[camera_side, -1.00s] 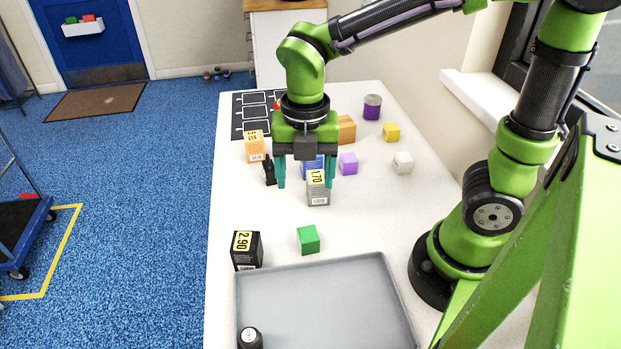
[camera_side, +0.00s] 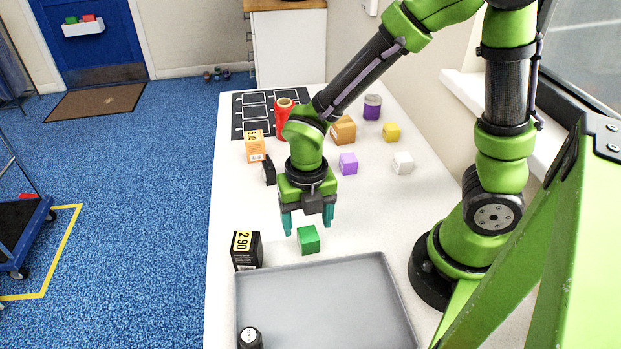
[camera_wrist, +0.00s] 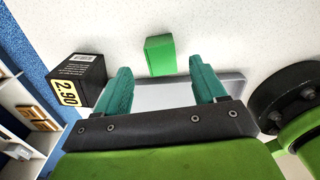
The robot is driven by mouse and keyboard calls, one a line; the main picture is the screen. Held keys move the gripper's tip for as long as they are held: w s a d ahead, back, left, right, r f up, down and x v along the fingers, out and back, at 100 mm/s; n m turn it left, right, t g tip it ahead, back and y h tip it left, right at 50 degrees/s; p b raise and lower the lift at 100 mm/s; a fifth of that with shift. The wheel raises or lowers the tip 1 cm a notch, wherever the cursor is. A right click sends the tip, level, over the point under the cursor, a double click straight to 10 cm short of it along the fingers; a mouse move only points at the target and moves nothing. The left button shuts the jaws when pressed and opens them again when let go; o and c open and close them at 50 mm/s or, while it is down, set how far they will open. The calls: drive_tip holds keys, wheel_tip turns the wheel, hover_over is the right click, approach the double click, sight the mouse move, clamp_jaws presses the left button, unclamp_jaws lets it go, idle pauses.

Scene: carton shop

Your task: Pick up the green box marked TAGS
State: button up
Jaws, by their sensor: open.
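The green box (camera_side: 308,241) stands on the white table, just behind the grey tray. No TAGS lettering can be read on its visible faces. My gripper (camera_side: 308,228) is open and empty, with its teal fingers pointing down above and slightly behind the green box. In the wrist view the green box (camera_wrist: 160,56) shows beyond the gap between the open fingers (camera_wrist: 160,70), roughly centred between them. I see no contact.
A black box marked 2.90 (camera_side: 246,251) stands left of the green box. The grey tray (camera_side: 330,300) lies in front, with a small black item (camera_side: 249,338) at its left corner. Purple (camera_side: 348,163), white (camera_side: 403,162) and orange (camera_side: 254,147) boxes stand farther back.

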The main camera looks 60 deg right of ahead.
sight(307, 231)
drive_tip(key=f, duration=0.5)
drive_tip(key=shift+w+d+f, duration=0.1)
drive_tip(key=shift+w+d, duration=0.1)
drive_tip(key=shift+d, duration=0.1)
drive_tip(key=shift+c, duration=0.3)
drive_tip(key=c, duration=1)
